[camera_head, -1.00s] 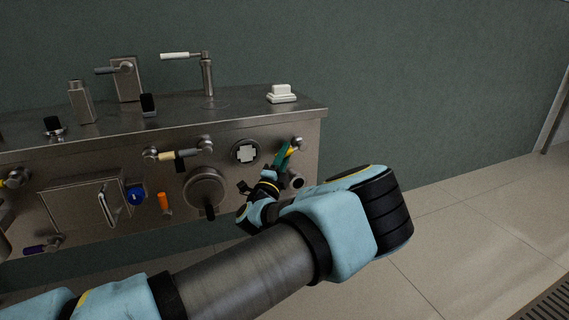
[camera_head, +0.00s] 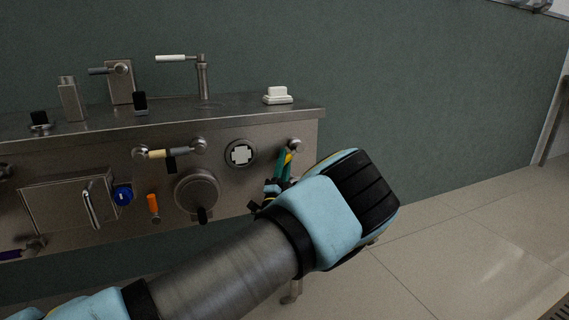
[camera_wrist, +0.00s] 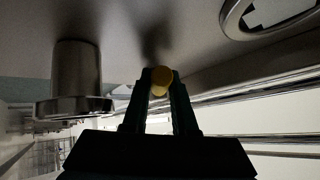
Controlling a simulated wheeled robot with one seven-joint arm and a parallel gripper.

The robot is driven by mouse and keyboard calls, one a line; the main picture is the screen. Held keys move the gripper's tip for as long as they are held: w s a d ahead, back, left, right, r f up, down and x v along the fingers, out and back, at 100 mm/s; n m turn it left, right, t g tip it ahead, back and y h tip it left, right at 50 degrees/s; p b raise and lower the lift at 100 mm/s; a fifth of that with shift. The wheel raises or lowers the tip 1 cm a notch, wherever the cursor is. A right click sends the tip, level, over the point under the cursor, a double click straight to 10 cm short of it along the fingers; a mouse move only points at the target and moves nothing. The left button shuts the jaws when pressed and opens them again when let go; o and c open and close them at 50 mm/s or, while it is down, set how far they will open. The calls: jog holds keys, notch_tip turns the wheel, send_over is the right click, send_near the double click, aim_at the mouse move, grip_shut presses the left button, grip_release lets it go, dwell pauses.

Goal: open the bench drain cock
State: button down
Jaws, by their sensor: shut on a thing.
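A yellow-handled lever (camera_head: 289,157) hangs from a round metal boss (camera_head: 295,145) at the right end of the bench front; I take it as the drain cock, though no label shows. My gripper (camera_head: 284,163) has green fingers and is shut on this lever from the front. In the wrist view the lever's round yellow end (camera_wrist: 162,75) sits between the two fingertips (camera_wrist: 160,84). In the head view my forearm and wrist hide the panel below and right of the lever.
A flanged metal pipe (camera_wrist: 76,80) stands left of the fingers in the wrist view. Open floor (camera_head: 470,245) lies right.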

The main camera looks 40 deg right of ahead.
jog(key=c, duration=0.7)
grip_release()
jog(key=v, duration=1.1)
jog(key=shift+p, duration=0.3)
jog(key=shift+c, duration=0.4)
